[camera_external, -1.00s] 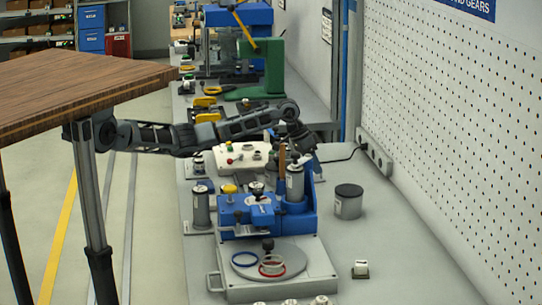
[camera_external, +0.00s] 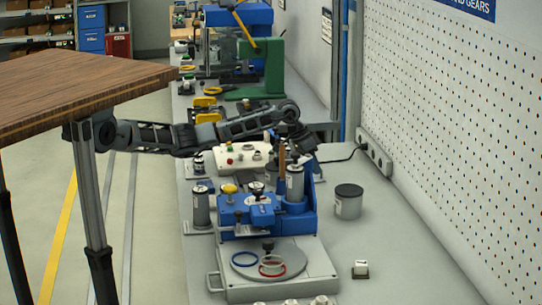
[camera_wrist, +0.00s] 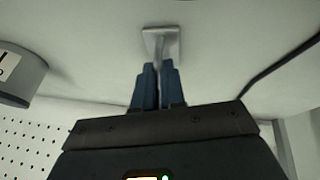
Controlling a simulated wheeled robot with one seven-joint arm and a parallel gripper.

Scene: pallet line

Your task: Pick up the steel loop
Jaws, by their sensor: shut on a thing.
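The steel loop (camera_wrist: 161,43) shows in the wrist view as a small grey metal piece with a square plate, on or close to the pale bench surface. My gripper (camera_wrist: 158,68) has its two blue fingers close together, shut on the loop's narrow lower part, which runs between them. In the external view my gripper (camera_external: 303,147) is low over the bench, behind the blue fixture. The loop is hidden there. I cannot tell whether the plate is clear of the bench.
A grey can with a dark lid (camera_external: 348,201) stands right of the fixture; it also shows in the wrist view (camera_wrist: 19,78). A blue fixture (camera_external: 252,212) with cylinders stands in front of my gripper. A black cable (camera_external: 340,158) lies behind. The bench's right side is mostly clear.

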